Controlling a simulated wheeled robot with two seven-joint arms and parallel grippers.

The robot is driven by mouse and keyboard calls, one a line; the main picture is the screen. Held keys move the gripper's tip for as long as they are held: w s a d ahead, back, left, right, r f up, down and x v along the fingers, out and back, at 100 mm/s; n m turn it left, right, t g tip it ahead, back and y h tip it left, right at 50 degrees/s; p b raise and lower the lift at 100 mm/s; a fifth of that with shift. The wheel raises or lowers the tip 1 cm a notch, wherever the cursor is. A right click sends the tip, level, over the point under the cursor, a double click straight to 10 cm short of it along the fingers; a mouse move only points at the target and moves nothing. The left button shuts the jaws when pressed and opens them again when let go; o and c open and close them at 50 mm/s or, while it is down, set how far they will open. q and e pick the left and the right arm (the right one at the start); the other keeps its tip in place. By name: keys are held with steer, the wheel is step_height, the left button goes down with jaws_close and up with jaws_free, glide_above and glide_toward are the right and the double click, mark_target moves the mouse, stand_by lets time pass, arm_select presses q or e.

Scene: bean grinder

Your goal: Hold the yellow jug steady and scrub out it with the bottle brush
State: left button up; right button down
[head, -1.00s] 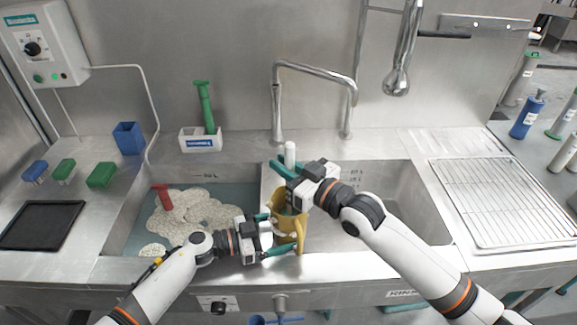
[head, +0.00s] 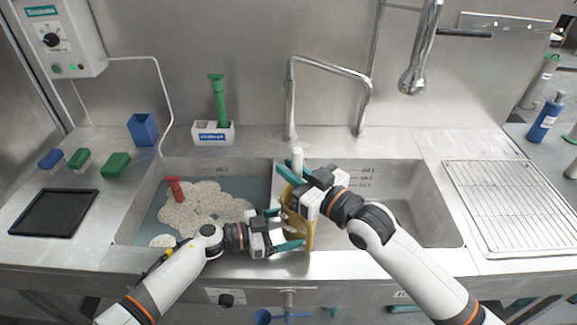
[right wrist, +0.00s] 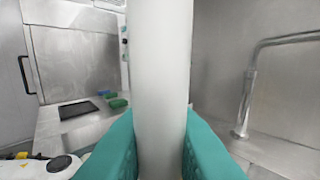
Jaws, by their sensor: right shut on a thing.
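The yellow jug (head: 311,227) is at the divider between the two sink basins, partly hidden by both grippers. My left gripper (head: 286,229) reaches it from the left, with its teal fingers apart beside the jug; whether they press on it is unclear. My right gripper (head: 293,178) is above the jug, shut on the white handle of the bottle brush (head: 297,158). In the right wrist view the handle (right wrist: 161,80) stands upright between the teal fingers. The brush's lower end is hidden by the gripper and jug.
The left basin holds water with foam (head: 200,208) and a red-handled object (head: 174,188). The tap (head: 329,67) arches behind the jug, and a sprayer (head: 412,80) hangs at the right. A wire rack (head: 512,205) lies right of the sink. The right basin looks empty.

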steer(key=shift+w+d+r, duration=0.2)
steer(key=shift+w+d, duration=0.2)
steer(key=shift+w, duration=0.3)
step_height(320, 180, up, 16)
steer(key=shift+f, duration=0.25)
stand_by(1.5)
stand_by(0.8)
arm_select(q)
steer(key=o, duration=0.7)
steer(key=shift+c, duration=0.2)
steer(key=shift+a, duration=0.15)
steer(key=v, duration=1.1)
steer(key=shift+a, duration=0.4)
